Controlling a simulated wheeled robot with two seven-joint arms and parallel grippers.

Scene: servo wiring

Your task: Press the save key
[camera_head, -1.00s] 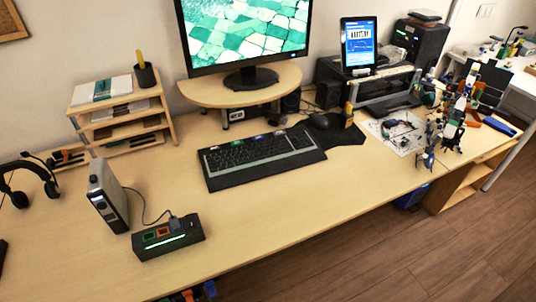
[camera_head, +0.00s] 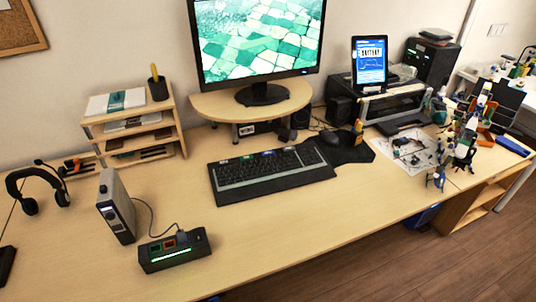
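A black keyboard (camera_head: 270,174) lies on the desk in front of the monitor. Small coloured labels, green and blue among them, sit along its back edge, too small to read. I cannot tell which key is the save key. A black box (camera_head: 175,251) near the front left has a green and an orange square on top and a lit green strip on its front. A cable joins it to a grey upright unit (camera_head: 117,207). Neither of my grippers is in view.
A monitor (camera_head: 256,40) stands on a wooden riser (camera_head: 215,107). A mouse (camera_head: 333,138) lies right of the keyboard. A tablet (camera_head: 369,60), cluttered tools and a wooden shelf (camera_head: 178,119) stand around. The desk front of the keyboard is clear.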

